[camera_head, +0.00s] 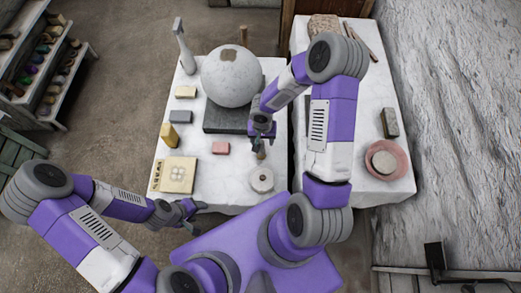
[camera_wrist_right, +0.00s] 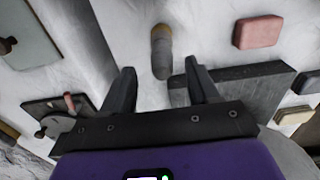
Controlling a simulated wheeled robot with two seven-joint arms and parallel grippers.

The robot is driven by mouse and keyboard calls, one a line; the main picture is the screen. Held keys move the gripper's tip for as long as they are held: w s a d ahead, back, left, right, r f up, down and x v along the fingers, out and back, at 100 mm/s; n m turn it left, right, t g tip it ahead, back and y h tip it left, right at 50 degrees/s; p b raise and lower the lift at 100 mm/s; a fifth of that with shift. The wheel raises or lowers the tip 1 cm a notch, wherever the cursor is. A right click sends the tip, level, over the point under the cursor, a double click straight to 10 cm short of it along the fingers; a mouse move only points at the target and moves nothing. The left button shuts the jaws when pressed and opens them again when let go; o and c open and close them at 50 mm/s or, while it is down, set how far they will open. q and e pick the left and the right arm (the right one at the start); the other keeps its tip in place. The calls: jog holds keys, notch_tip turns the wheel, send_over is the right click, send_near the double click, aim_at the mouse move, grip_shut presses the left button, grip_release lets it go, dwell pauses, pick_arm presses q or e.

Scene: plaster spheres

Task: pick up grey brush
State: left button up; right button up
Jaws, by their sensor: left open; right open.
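A short grey cylinder with a tan end, which looks like the grey brush (camera_wrist_right: 161,58), lies or stands on the white table in the right wrist view; I cannot tell which. It shows just beyond and between the fingers of my right gripper (camera_wrist_right: 158,82), which is open and empty. In the head view a small tan and grey thing, likely the brush (camera_head: 261,153), shows just below my right gripper (camera_head: 262,133), partly hidden by it. My left gripper (camera_head: 192,212) is open and empty near the table's front edge.
A large plaster sphere (camera_head: 231,75) sits above a dark slab (camera_head: 218,120). A pink bowl (camera_head: 400,160) is on the right table.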

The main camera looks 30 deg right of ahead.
notch_tip(320, 180, down, 5)
jog(key=shift+a+r+b, duration=0.15)
jog(key=shift+b, duration=0.55)
grip_shut()
notch_tip(320, 180, up, 10)
jog(key=p, duration=0.3)
